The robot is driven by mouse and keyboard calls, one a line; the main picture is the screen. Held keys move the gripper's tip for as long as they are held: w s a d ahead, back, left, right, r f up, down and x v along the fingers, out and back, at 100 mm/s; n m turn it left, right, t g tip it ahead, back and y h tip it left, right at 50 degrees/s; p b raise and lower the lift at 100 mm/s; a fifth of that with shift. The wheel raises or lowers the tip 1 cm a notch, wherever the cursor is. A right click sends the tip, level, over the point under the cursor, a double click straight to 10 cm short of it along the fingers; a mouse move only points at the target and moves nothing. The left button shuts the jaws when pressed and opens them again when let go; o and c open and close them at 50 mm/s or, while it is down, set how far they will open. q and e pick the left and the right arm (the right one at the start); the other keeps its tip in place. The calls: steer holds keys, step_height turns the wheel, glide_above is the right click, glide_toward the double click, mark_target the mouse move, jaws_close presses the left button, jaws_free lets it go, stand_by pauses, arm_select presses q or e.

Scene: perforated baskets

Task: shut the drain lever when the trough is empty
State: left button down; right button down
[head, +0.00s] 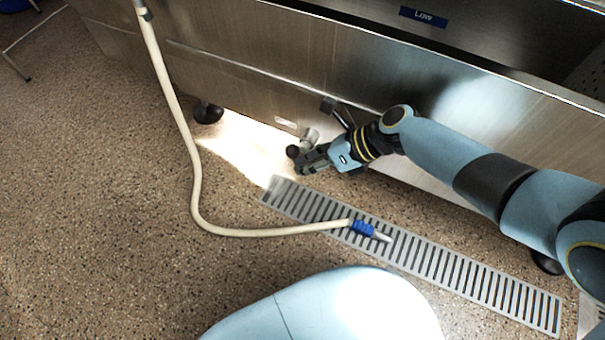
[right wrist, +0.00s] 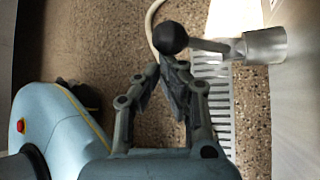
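The drain lever has a black ball knob (head: 292,152) and sits on a short metal valve (head: 310,136) at the foot of the steel trough (head: 255,45). In the right wrist view the knob (right wrist: 173,38) ends a thin rod that runs sideways to the valve body (right wrist: 264,46). My right gripper (head: 303,161) is beside the knob. Its fingers (right wrist: 163,72) are partly apart with floor showing between them, and the knob appears just beyond the tips. I cannot tell if they touch. Only part of the trough's inside shows, dark, with no water visible there. My left gripper is out of view.
A blue "Low" label (head: 424,17) is on the trough's inner wall. A cream hose (head: 192,150) with a blue nozzle (head: 362,228) lies across a slotted floor drain (head: 450,270). A black trough foot (head: 208,113) stands to the left.

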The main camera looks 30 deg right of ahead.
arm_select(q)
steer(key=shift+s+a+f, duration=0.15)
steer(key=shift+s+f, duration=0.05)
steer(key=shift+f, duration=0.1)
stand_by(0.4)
